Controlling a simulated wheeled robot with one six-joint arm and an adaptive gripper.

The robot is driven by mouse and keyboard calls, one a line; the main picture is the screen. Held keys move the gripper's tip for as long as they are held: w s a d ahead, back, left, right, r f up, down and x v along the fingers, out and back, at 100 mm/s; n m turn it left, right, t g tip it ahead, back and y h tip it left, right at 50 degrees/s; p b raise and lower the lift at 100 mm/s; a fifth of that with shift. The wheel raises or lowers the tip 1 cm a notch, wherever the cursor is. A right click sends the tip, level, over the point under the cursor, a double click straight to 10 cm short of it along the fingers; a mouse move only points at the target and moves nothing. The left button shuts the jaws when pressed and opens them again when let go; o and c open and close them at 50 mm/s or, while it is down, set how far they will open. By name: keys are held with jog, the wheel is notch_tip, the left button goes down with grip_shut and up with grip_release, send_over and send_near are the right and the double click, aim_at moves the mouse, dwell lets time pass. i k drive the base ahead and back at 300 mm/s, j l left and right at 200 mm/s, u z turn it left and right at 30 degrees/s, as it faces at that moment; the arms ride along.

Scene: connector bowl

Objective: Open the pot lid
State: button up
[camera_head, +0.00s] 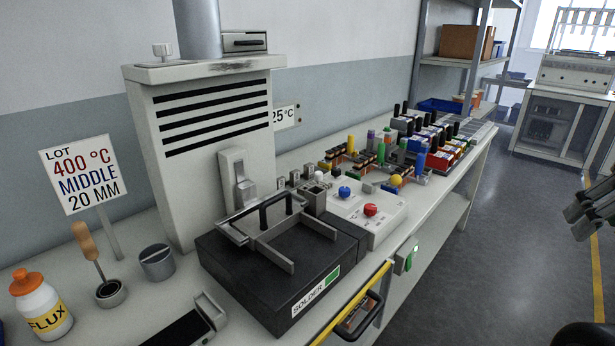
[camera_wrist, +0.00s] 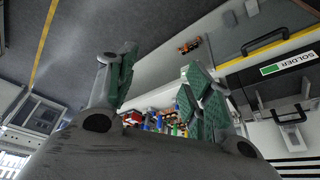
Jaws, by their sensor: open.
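The solder pot (camera_head: 225,262) is a dark box with a white and green SOLDER label, on the bench front. Its dark lid (camera_head: 268,262) appears to lie flat on top, with a black bar handle (camera_head: 277,207) and grey metal brackets around it. In the wrist view the pot's labelled side (camera_wrist: 290,62) is at the right edge, partly cut off. My gripper (camera_head: 586,212) is at the right edge of the head view, over the floor and well apart from the pot. In the wrist view its green-padded fingers (camera_wrist: 162,88) are spread, with nothing held between them.
A grey fume hood (camera_head: 205,185) stands behind the pot. A control box with red and blue knobs (camera_head: 385,222) is right of it. A flux bottle (camera_head: 42,305), cup (camera_head: 157,263) and sign (camera_head: 82,175) are left. Connectors crowd the far bench. The floor aisle (camera_head: 510,240) is clear.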

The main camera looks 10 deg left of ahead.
aim_at(272, 213)
jog(key=i+l+u, duration=0.15)
jog(key=u, duration=0.25)
jog(key=i+l+u, duration=0.1)
jog(key=l+u, duration=0.25)
jog(key=i+l+u, duration=0.1)
jog(key=u, duration=0.3)
jog(key=l, duration=0.1)
